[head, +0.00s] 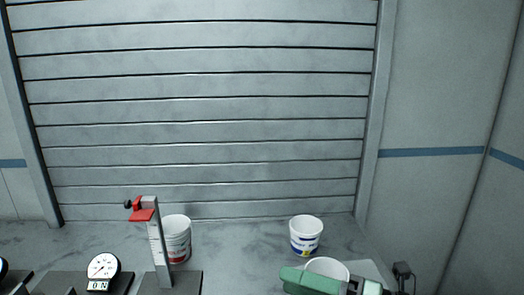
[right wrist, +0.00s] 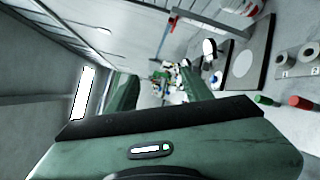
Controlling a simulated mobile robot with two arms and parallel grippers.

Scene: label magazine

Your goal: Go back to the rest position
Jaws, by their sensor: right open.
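My right gripper (head: 342,284) shows at the bottom edge of the head view, right of centre. Its green and dark parts are cut off by the frame. In the right wrist view its two green fingers (right wrist: 160,88) stand apart with nothing held between them. A white tub (head: 327,266) shows just behind the gripper and is partly hidden by it. I cannot tell whether they touch. My left gripper is not in view.
A white tub with a blue label (head: 305,236) stands behind the gripper. Left are a red-labelled tub (head: 176,240), an upright post with a red arm (head: 156,240) and a dial gauge (head: 103,266). Rolls (right wrist: 285,60) show in the wrist view. A slatted shutter (head: 200,100) closes the back.

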